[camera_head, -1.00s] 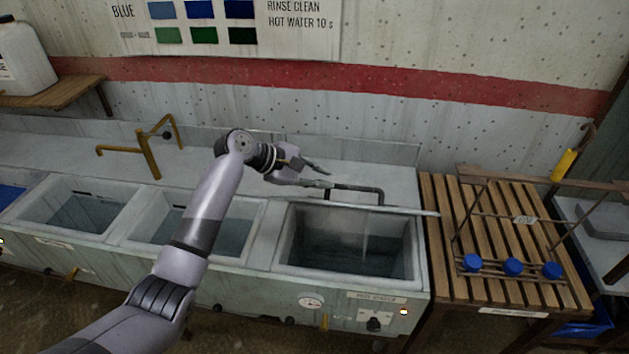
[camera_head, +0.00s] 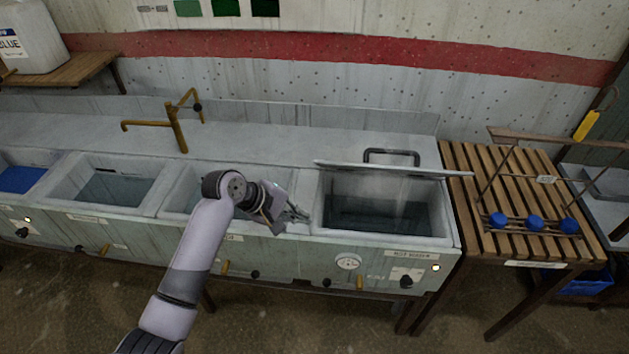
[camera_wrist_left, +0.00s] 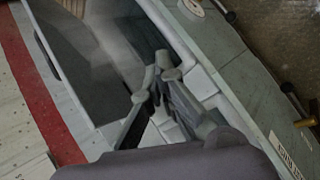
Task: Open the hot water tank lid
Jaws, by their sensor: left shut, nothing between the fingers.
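The hot water tank (camera_head: 437,222) is the rightmost basin of the long sink unit, and dark water shows inside it. Its lid (camera_head: 395,171) stands raised at the back of the opening and is seen nearly edge-on, with the dark bar handle (camera_head: 392,154) above it. My left gripper (camera_head: 303,214) is shut and empty at the tank's left rim, apart from the lid. In the left wrist view the gripper fingers (camera_wrist_left: 160,80) show close together beside the open tank. My right gripper is not in view.
Other open basins (camera_head: 112,183) continue to the left, with a brass tap (camera_head: 176,125) behind them. A slatted wooden table (camera_head: 475,190) with a wire rack holding blue balls (camera_head: 533,222) stands to the right. A gauge (camera_head: 347,262) is on the tank front.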

